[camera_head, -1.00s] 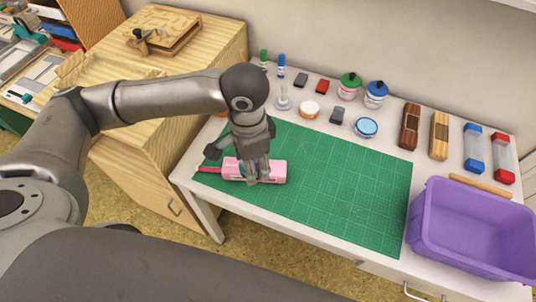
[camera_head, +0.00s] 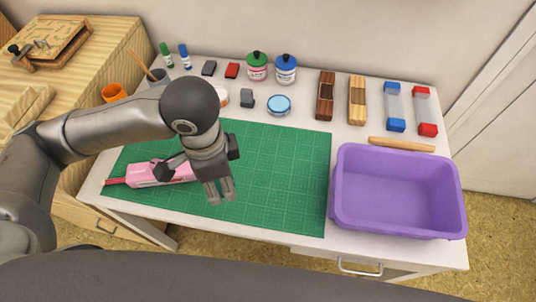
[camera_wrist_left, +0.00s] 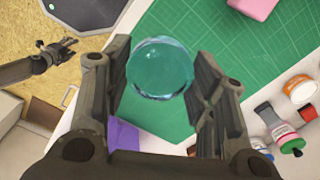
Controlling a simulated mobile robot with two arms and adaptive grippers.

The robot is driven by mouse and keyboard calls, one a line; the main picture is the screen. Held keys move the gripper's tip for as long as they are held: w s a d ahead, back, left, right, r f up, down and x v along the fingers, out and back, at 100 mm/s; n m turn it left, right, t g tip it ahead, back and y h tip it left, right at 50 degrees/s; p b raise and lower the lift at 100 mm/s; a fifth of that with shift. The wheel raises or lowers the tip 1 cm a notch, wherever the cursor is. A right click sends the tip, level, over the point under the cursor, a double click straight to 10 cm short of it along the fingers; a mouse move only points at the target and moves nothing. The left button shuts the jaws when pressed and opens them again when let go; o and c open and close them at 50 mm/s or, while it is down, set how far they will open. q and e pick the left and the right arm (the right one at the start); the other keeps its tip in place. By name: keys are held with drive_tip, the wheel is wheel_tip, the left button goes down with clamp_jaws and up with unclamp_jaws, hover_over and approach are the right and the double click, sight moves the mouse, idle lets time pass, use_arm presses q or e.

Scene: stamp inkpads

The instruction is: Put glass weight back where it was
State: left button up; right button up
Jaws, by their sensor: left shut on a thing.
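The glass weight (camera_wrist_left: 160,68) is a clear, greenish ball seen between the two fingers of my left gripper (camera_wrist_left: 160,85) in the left wrist view. The left gripper is shut on it. The glass is hard to make out there. My right gripper (camera_wrist_left: 65,47) shows small at the left of the wrist view, away from the desk; its jaw state is unclear.
A purple bin (camera_head: 345,205) stands on the desk at right, with a wooden rod (camera_head: 402,144) behind it. Ink jars (camera_head: 286,70), a pale blue tin (camera_head: 279,105), small pads and wooden blocks (camera_head: 325,95) line the back. The mat's right half is clear.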

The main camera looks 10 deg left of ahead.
use_arm(q)
drive_tip(key=shift+w+d+f, duration=0.2)
drive_tip(key=shift+d, duration=0.15)
drive_tip(key=w+f, duration=0.2)
drive_tip(key=w, duration=0.2)
hover_over(243, 160)
drive_tip(key=f, duration=0.7)
drive_tip(key=shift+s+b, duration=0.25)
drive_tip(key=shift+b, duration=0.15)
drive_tip(key=shift+w+f, duration=0.3)
drive_tip(key=shift+f, duration=0.15)
wheel_tip(243, 160, down, 2)
drive_tip(key=shift+f, duration=0.6)
use_arm(e)
drive_tip(key=a, duration=0.2)
drive_tip(key=shift+s+a+f, duration=0.3)
drive_tip(key=shift+s, duration=0.05)
